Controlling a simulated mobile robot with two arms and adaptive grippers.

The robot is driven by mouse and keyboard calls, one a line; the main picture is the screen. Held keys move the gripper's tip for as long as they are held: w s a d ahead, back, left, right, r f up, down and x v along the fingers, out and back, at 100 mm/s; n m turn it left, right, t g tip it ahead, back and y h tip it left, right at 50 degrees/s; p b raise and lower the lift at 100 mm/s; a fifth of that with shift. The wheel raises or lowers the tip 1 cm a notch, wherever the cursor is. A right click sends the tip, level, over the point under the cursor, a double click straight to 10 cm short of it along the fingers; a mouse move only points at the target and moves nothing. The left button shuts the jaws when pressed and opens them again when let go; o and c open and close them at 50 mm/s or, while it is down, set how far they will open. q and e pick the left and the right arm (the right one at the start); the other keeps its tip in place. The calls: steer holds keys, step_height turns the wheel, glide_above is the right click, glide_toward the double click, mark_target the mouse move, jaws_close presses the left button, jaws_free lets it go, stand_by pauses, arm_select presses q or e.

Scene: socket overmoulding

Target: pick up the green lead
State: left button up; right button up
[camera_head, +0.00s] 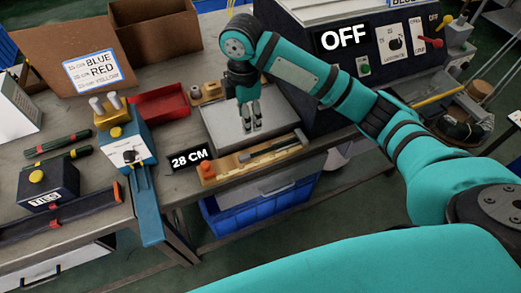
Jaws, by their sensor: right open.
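My right gripper (251,128) points down over the light grey plate (225,138) on the bench. Its fingers are apart with nothing visible between them. Two dark rods with green and red parts lie on the bench at the far left, one behind (58,143) and one in front (58,159). I cannot tell whether either is the green lead, and no other green lead shows clearly. The right gripper is well to the right of these rods. My left gripper does not show.
A blue-and-white press-like device (130,148) stands between the rods and the plate. A red tray (158,104), a wooden gauge (250,160) marked 28 CM and a cardboard box (155,35) are nearby. A dark machine (335,75) reading OFF stands right. A blue bin (262,205) sits below.

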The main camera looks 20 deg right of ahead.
glide_above(248, 155)
step_height(248, 155, down, 11)
steer(key=shift+d+r+p, duration=0.15)
steer(key=shift+p, duration=0.3)
steer(key=shift+f+p, duration=0.45)
steer(key=shift+f, duration=2.25)
steer(key=shift+c, duration=0.4)
jaws_close()
